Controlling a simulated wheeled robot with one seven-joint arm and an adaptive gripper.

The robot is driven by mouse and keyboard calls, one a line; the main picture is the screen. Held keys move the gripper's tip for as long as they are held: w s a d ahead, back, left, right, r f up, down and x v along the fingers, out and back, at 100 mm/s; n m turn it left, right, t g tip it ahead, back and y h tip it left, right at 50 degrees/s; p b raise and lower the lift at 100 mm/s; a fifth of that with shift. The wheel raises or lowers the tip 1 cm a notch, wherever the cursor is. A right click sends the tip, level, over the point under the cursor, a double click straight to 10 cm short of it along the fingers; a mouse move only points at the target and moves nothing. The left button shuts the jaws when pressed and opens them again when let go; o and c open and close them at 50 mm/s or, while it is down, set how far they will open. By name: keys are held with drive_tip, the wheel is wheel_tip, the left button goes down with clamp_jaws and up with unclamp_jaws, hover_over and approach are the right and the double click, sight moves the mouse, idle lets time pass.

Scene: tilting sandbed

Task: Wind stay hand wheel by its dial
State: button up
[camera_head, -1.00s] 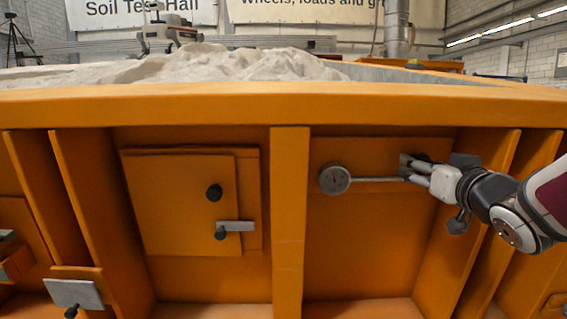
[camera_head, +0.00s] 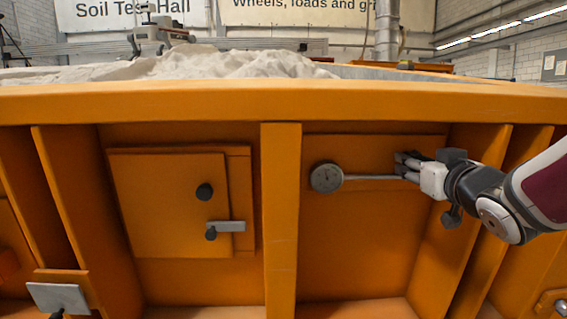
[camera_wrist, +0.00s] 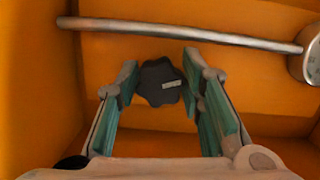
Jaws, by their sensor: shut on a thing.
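The hand wheel (camera_wrist: 160,82) is a dark grey lobed knob with a small pale label, between my fingers in the wrist view. In the head view my gripper mostly hides it. The dial is cut off at the right edge of the wrist view (camera_wrist: 313,62). Its reading is too small to tell.
An orange upright rib (camera_head: 281,220) stands left of the dial. Beyond it is a door (camera_head: 160,200) with a black knob and a latch (camera_head: 228,226). Another rib (camera_head: 437,215) stands below my arm. The sandbed's rim (camera_head: 280,103) runs above.

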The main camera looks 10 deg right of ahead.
drive_tip(key=o, duration=1.2)
drive_tip(key=shift+c, duration=0.2)
drive_tip(key=shift+s, duration=0.1)
drive_tip(key=s+a, duration=0.1)
drive_tip(key=s, duration=1)
drive_tip(key=shift+s, duration=0.4)
